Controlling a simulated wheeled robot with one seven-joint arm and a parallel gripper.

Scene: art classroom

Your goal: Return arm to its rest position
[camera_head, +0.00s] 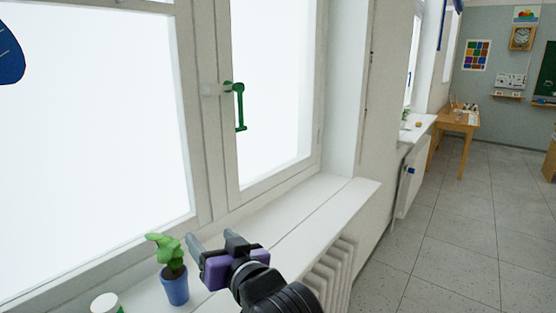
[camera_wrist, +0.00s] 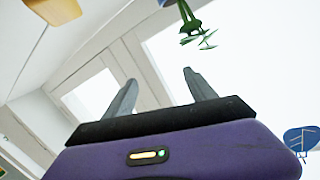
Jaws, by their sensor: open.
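My gripper (camera_head: 212,243) is black and purple with two grey fingers. In the head view it is above the white window sill (camera_head: 318,196), just right of a potted plant. In the wrist view the fingers of my gripper (camera_wrist: 161,92) stand apart with nothing between them. My arm's black wrist reaches in from the bottom of the head view. The rest of the arm is out of view.
A green plant in a blue pot (camera_head: 175,287) and a white round container (camera_head: 105,303) stand on the sill. A green window handle (camera_head: 239,107) is on the frame. A radiator (camera_head: 328,270) is below the sill. The tiled floor (camera_head: 455,235) at right is clear.

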